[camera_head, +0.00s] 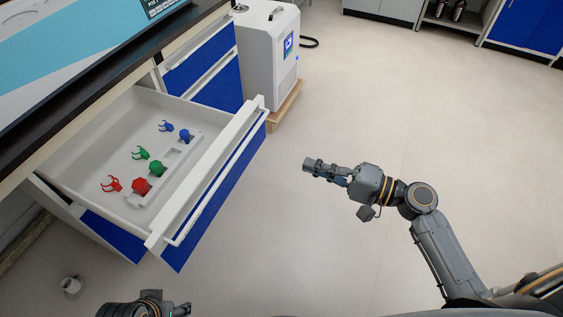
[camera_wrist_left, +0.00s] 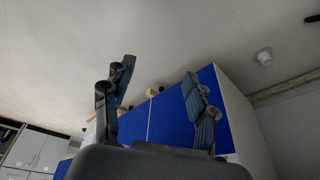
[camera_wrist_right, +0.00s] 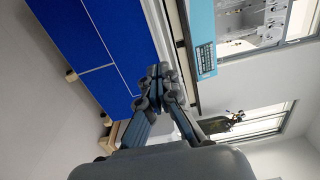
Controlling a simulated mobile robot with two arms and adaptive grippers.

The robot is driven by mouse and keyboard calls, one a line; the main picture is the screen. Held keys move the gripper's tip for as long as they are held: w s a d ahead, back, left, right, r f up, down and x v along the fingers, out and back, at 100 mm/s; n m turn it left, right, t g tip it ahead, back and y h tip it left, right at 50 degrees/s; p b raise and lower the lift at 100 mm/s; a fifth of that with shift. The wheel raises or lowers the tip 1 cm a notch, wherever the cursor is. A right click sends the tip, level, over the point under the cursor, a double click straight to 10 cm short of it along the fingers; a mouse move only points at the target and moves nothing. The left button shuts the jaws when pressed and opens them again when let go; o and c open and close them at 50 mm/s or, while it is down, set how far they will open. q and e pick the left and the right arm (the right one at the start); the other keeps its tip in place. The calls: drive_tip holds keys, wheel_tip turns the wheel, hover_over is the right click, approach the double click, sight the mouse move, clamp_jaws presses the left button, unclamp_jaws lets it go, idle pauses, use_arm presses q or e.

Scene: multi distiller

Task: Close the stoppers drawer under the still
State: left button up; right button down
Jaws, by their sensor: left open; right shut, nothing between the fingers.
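The stoppers drawer (camera_head: 222,165) is pulled open under the dark bench top, with a blue front and a white bar handle (camera_head: 214,172). Inside lie red (camera_head: 141,186), green (camera_head: 156,168) and blue (camera_head: 185,136) stoppers in a white holder, with matching clips beside them. My right gripper (camera_head: 308,165) is shut and empty over the floor, to the right of the drawer front and apart from it. My left gripper (camera_wrist_left: 160,85) is open; blue cabinet fronts show beyond its fingers in the left wrist view. In the head view only part of it shows at the bottom edge.
Shut blue drawers (camera_head: 205,75) stand behind the open one. A white chiller unit (camera_head: 268,55) with a screen stands on a wooden base (camera_head: 286,108) beyond. The floor to the right is clear.

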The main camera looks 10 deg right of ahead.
use_arm(q)
drive_tip(key=p+x, duration=0.1)
drive_tip(key=x, duration=0.2)
drive_tip(key=shift+s+f, duration=0.15)
drive_tip(key=shift+f, duration=0.1)
use_arm(e)
drive_tip(key=x, duration=1.3)
drive_tip(key=shift+w+a, duration=0.25)
